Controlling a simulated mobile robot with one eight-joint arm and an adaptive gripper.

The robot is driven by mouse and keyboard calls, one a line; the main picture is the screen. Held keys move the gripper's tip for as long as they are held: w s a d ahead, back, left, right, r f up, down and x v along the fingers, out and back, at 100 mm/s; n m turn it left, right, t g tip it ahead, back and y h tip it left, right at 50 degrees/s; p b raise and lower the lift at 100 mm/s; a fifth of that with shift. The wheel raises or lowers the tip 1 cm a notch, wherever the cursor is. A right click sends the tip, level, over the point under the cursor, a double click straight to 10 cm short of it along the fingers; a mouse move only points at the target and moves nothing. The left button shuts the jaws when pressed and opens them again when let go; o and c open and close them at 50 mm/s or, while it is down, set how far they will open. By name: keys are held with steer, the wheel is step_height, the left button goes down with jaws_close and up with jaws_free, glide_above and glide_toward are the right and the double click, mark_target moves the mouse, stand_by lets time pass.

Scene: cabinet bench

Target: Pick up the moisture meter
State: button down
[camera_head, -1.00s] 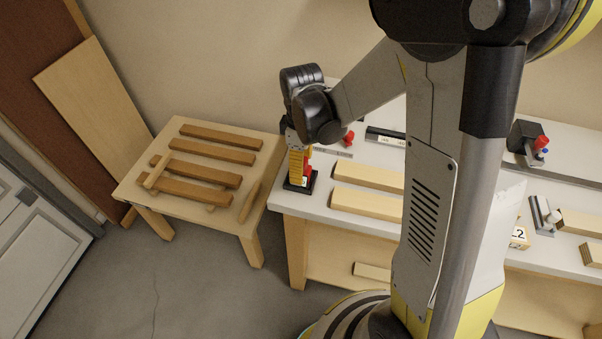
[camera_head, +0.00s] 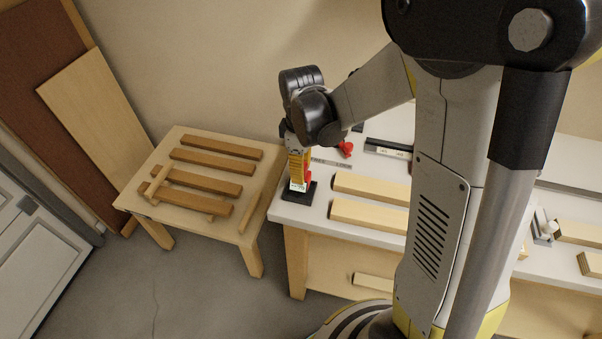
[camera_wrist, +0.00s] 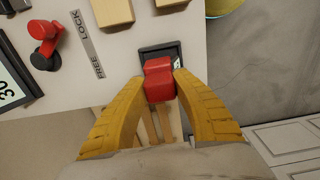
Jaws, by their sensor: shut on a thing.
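The moisture meter, a red body with a small pale label or screen (camera_head: 298,186), is between my gripper's fingers at the bench's near left corner. In the wrist view its red end (camera_wrist: 159,82) sits between the two yellow fingertips. My gripper (camera_head: 298,165) points down and is shut on it; the fingers touch it on both sides. A black square base (camera_head: 309,194) lies on the bench under the meter. It also shows in the wrist view (camera_wrist: 176,51), just behind the red body. I cannot tell whether the meter still touches this base.
A red lever (camera_head: 345,149) and a metal strip marked FREE and LOCK (camera_wrist: 87,43) lie close by on the white bench (camera_head: 316,212). Pale wooden blocks (camera_head: 368,214) lie to the right.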

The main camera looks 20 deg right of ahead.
steer(key=s+d+r+p, duration=0.1)
steer(key=d+r+p, duration=0.2)
steer(key=d+r, duration=0.5)
steer(key=d, duration=0.3)
steer(key=shift+s+d+r, duration=0.15)
steer(key=shift+s+d, duration=0.1)
steer(key=shift+d, duration=0.1)
steer(key=c, duration=1.7)
jaws_free()
jaws_close()
steer(key=shift+a, duration=0.1)
